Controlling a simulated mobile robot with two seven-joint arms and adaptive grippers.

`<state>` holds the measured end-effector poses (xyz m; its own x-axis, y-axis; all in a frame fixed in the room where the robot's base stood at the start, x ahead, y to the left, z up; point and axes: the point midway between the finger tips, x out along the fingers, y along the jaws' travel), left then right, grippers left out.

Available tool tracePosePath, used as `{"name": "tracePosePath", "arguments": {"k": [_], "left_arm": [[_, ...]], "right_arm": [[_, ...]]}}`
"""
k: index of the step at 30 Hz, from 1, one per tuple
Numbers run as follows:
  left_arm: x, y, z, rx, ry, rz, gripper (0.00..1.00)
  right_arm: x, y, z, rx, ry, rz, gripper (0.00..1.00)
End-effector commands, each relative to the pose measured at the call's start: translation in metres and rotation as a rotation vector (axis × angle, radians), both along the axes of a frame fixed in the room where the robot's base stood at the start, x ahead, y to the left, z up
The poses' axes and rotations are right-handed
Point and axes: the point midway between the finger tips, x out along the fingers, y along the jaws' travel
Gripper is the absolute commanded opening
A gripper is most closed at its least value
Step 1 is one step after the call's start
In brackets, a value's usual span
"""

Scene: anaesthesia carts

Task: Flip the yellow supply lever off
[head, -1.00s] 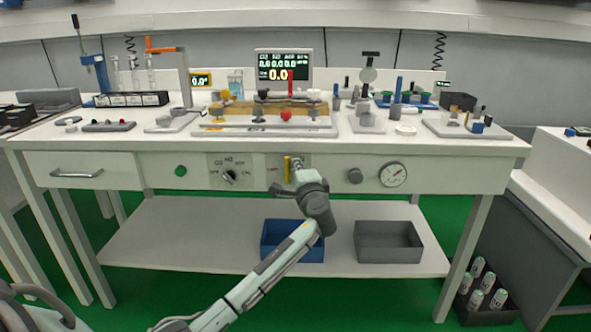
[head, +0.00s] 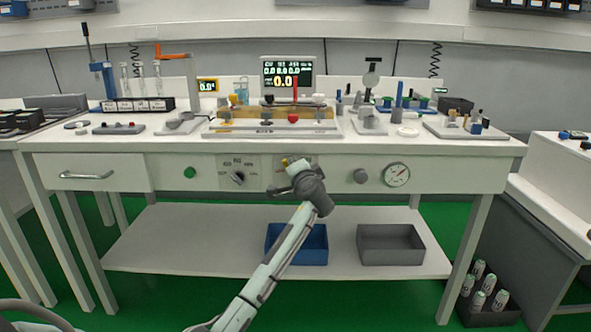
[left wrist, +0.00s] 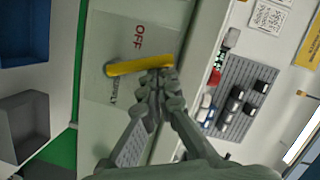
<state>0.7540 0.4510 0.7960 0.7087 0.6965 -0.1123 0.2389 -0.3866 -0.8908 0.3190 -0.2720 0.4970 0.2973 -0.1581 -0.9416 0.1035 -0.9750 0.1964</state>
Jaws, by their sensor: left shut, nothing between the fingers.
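The yellow supply lever (left wrist: 140,66) is on a pale panel under the bench's front edge. In the left wrist view it lies along the panel, its free end towards the bench top, so it stands about upright. Red "OFF" lettering (left wrist: 138,37) is beside it. In the head view only a bit of the yellow lever (head: 285,162) shows; my gripper hides the rest. My left gripper (left wrist: 160,77) is shut and empty, its fingertips beside the lever's upper part, on the side away from "OFF". I cannot tell if they touch. It also shows in the head view (head: 292,172).
A selector dial (head: 238,178) and green button (head: 190,172) are left of the lever. A grey knob (head: 361,176) and round gauge (head: 397,174) are to the right. Blue (head: 312,255) and grey (head: 391,257) bins stand on the shelf below. The bench top is crowded.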

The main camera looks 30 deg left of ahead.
Motion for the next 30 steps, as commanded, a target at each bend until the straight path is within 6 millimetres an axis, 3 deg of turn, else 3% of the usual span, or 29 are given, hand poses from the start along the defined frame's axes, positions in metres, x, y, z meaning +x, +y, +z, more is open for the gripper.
{"name": "tracePosePath", "arguments": {"k": [10, 27, 30], "left_arm": [[-0.011, 0.017, -0.003, -0.284, -0.173, 0.001, 0.0], [-0.022, 0.035, -0.022, -0.733, -0.447, 0.0, 0.0], [-0.022, 0.035, -0.024, -0.75, -0.46, -0.003, 0.0]], "right_arm": [[0.004, 0.001, -0.016, 0.01, 0.009, 0.002, 0.48], [0.009, 0.003, -0.065, 0.038, 0.032, 0.004, 0.48], [0.01, 0.003, -0.069, 0.039, 0.031, 0.005, 0.48]]}}
